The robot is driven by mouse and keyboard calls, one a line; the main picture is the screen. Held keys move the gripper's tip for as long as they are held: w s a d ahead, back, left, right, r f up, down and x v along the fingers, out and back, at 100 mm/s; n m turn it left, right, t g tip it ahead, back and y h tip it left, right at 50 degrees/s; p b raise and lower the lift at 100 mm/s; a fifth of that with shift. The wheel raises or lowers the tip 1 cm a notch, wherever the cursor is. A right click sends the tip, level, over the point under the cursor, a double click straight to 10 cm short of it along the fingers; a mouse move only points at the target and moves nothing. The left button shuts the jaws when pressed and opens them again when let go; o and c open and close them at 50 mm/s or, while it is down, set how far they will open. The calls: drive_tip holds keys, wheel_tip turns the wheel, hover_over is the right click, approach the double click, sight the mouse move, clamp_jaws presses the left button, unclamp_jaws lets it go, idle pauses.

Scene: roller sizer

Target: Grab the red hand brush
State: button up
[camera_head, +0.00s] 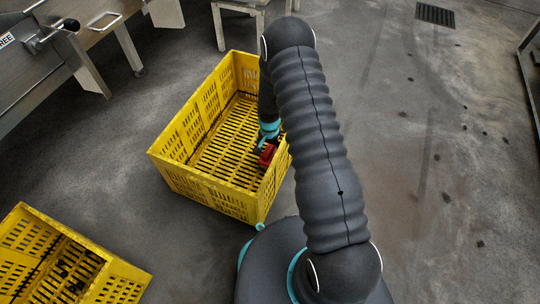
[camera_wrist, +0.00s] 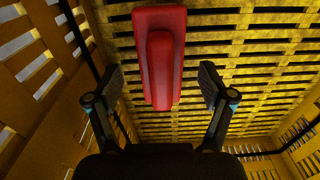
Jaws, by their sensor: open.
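The red hand brush (camera_wrist: 160,62) lies inside a yellow slatted crate. In the wrist view it is long and upright in the picture, with a raised narrower red part along its middle. My gripper (camera_wrist: 161,82) is open, with one finger on each side of the brush and a gap on both sides. In the head view the brush (camera_head: 267,154) is a small red patch near the crate's right wall, partly hidden by my arm and wrist. The bristles are not visible.
The yellow crate (camera_head: 168,172) has high slotted walls around my gripper; its right wall is close to my wrist. A second yellow crate (camera_head: 125,272) stands at the lower left. Metal machinery (camera_head: 40,70) is at the upper left. The floor to the right is open.

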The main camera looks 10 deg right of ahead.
wheel_tip(320, 180, down, 3)
drive_tip(key=shift+w+f, duration=0.1)
drive_tip(key=shift+f, duration=0.1)
drive_tip(key=c, duration=1.3)
drive_tip(key=shift+r, duration=0.1)
